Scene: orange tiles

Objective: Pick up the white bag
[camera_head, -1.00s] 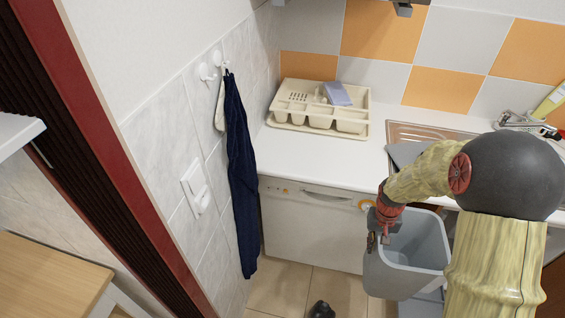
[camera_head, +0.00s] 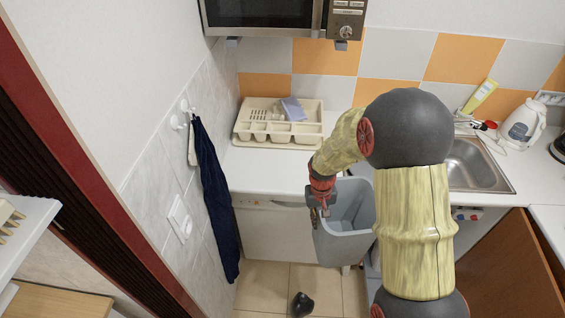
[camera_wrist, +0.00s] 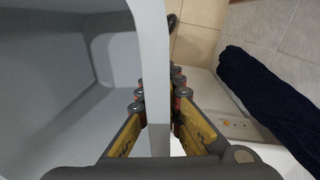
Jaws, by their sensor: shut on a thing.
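No white bag can be made out in either view. A light grey, open-topped bin (camera_head: 345,236) is in front of the white counter in the head view. My gripper (camera_head: 322,208) is at the bin's left rim. In the wrist view my gripper (camera_wrist: 158,108) has its fingers on both sides of the bin wall (camera_wrist: 153,60), shut on it. The bin's inside fills the left of the wrist view and the part that shows looks empty. I cannot tell whether its base touches the floor. My arm hides the bin's right side.
A dark blue towel (camera_head: 215,195) hangs on the left wall. A cream cutlery tray (camera_head: 275,133) is on the counter (camera_head: 255,172). A microwave (camera_head: 265,15) hangs above. A small black object (camera_head: 302,304) lies on the tiled floor. A sink (camera_head: 475,165) and white kettle (camera_head: 522,125) are at right.

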